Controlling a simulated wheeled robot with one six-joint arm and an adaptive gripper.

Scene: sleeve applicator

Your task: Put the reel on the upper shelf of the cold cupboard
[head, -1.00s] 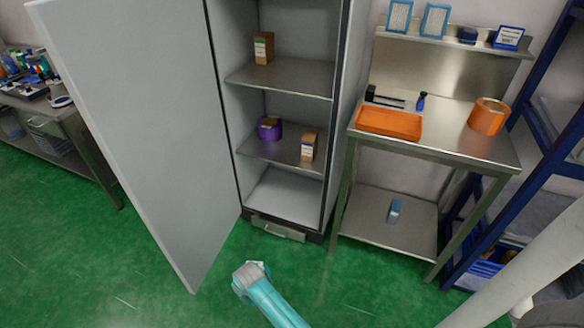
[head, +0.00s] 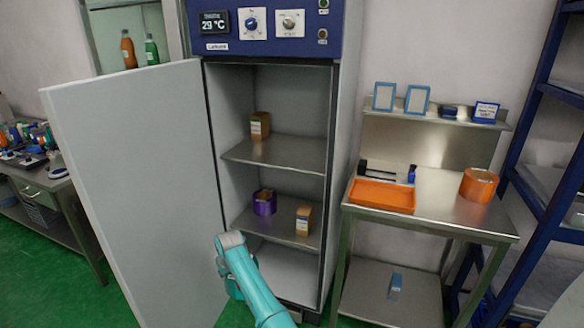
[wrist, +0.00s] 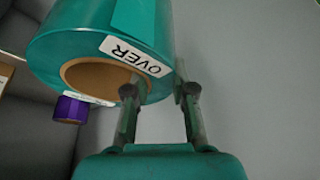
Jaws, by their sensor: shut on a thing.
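In the wrist view a teal reel (wrist: 90,40) with a brown core and a white label reading "OVER" is between the fingers of my gripper (wrist: 160,90). The gripper is shut on the reel's rim. The cold cupboard (head: 270,34) stands open in the head view, its door swung to the left. In the head view my teal arm is in front of the cupboard's lower part; the gripper and held reel are hidden there.
The lower shelf (head: 280,232) holds a purple reel (head: 264,202) and a small box (head: 303,221). The open door (head: 140,190) stands to the left of my arm. A steel bench (head: 435,205) at right bears an orange tray (head: 382,196) and an orange reel (head: 478,185).

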